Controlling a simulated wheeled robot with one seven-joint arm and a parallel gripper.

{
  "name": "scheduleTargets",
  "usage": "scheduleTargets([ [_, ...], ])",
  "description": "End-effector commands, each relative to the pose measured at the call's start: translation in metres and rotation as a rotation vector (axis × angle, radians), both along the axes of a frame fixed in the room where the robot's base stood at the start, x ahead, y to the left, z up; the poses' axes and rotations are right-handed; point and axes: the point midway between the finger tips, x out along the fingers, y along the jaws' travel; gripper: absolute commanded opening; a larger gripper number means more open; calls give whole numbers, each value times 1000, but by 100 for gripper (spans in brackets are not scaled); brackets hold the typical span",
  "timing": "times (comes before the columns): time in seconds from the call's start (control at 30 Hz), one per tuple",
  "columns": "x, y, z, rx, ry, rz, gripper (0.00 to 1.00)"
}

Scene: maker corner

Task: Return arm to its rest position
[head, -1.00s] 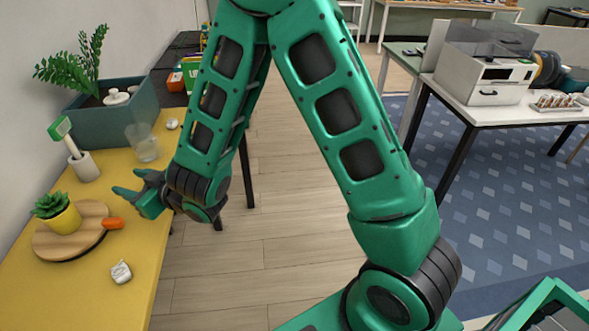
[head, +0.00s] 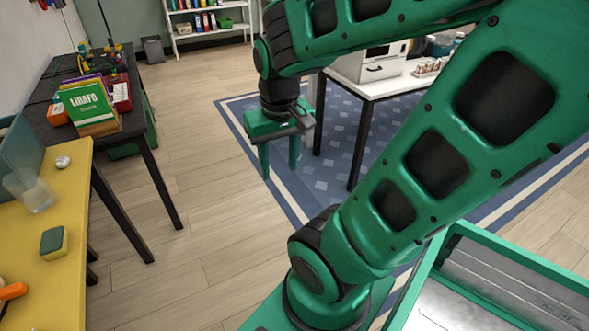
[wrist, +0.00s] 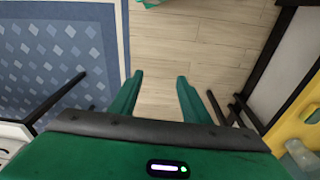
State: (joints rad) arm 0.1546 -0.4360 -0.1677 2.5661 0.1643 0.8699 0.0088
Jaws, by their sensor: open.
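My green arm crosses the right and upper part of the head view, folded, with its wrist hanging down over the floor. My gripper (head: 278,158) points downward above the edge of the blue rug, clear of both tables. In the wrist view my gripper (wrist: 157,85) shows two green fingers spread apart with bare wood floor between them. Nothing is held.
The yellow table (head: 62,285) at left holds a sponge (head: 53,242), a clear cup (head: 30,192) and an orange object (head: 12,291). A black table (head: 128,122) with books stands behind it. A white table (head: 385,84) stands at right. Floor between is free.

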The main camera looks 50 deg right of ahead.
Motion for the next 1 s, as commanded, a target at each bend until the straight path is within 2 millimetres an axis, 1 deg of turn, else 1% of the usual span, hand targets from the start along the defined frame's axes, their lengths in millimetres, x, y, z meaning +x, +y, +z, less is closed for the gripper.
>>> scheduleTargets([
  [0.03,-18,-1,4,24,24,-37,43],
  [0.1,-39,1,7,55,60,-70,43],
  [0.2,-55,-2,9,82,90,-96,43],
  [0.23,-57,-2,10,87,96,-99,43],
  [0.33,-60,-1,10,91,101,-103,43],
  [0.73,-59,-1,10,89,101,-103,43],
  [0.8,-48,-1,5,88,115,-104,43],
  [1.0,-46,-1,5,88,115,-104,43],
])
